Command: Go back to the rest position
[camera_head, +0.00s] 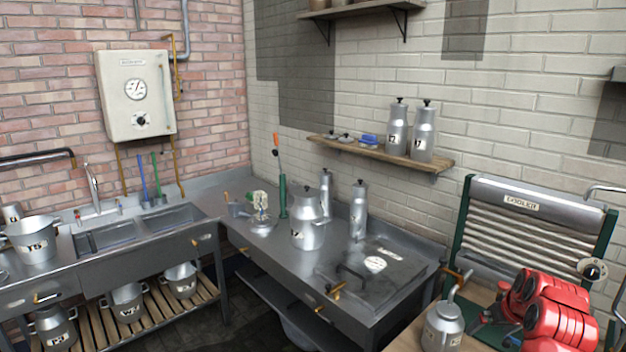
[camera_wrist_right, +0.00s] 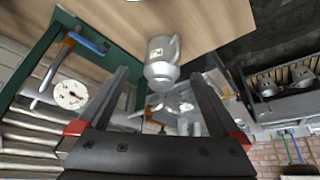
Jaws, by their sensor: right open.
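My right gripper (camera_head: 492,314) is at the lower right of the head view, in front of the slatted cooler, at the end of my red arm. In the right wrist view its two fingers (camera_wrist_right: 158,74) stand wide apart with nothing held between them. A metal can (camera_head: 442,326) stands on the wooden top to the left of the gripper. It also shows in the wrist view (camera_wrist_right: 162,62), beyond the fingertips and apart from them. My left gripper is not in view.
Two tall churns (camera_head: 397,128) (camera_head: 423,132) stand on the wooden wall shelf (camera_head: 436,165). The steel counter (camera_head: 270,248) holds a large can (camera_head: 307,228) and two slim churns. The slatted cooler (camera_head: 530,225) stands close behind my right arm. A sink (camera_head: 110,236) is at left.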

